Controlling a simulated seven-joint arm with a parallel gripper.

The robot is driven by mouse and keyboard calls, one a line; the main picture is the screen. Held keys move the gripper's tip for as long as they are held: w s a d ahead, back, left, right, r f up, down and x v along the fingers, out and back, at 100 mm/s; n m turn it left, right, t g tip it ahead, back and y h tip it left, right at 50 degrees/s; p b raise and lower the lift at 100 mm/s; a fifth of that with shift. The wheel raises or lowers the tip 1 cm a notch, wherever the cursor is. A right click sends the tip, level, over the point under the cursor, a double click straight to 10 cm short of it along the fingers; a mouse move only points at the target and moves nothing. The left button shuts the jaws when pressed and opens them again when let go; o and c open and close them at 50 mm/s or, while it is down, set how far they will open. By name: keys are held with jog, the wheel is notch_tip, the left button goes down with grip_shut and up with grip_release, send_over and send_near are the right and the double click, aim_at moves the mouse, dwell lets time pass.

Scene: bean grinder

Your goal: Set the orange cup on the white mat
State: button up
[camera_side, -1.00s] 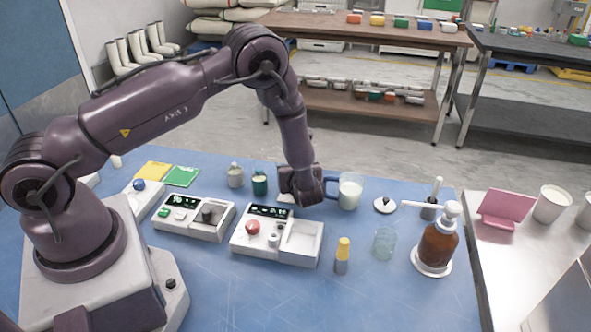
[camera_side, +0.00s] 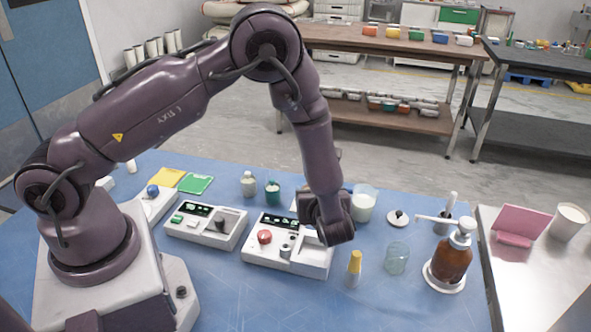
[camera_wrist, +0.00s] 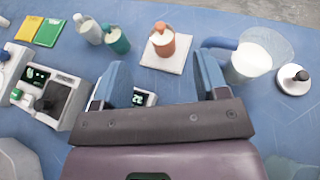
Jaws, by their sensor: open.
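The white mat lies flat on the blue table and shows around the cup's base. My gripper (camera_wrist: 158,74) is open and empty. Its two blue fingers are apart, on the near side of the mat, and the cup is clear of them. In the side view my gripper (camera_side: 327,232) hangs over the right part of a white device and hides the cup and most of the mat.
A glass jug of white liquid with a blue handle (camera_wrist: 250,57) stands right of the mat. Green (camera_wrist: 116,38) and pale bottles stand left. White devices (camera_side: 205,225) lie near the arm. A yellow-topped bottle (camera_side: 355,268), a clear glass (camera_side: 396,259) and a brown bottle (camera_side: 451,262) stand right.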

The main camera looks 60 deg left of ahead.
jog(key=s+a+r+n+g+h, duration=0.2)
jog(key=s+r+n, duration=0.2)
jog(key=r+n, duration=0.3)
jog(key=s+a+r+n+g+h, duration=0.1)
jog(key=s+r+n+g+h, duration=0.25)
jog(key=r, duration=0.55)
jog(key=s+d+r+n+t+h, duration=0.5)
jog(key=s+r+n+h, duration=0.2)
jog(key=s+r+n, duration=0.3)
jog(key=s+n, duration=0.2)
jog(key=shift+s+d+r+t, duration=0.15)
jog(key=shift+s+r+t, duration=0.2)
jog(key=shift+s+r, duration=0.05)
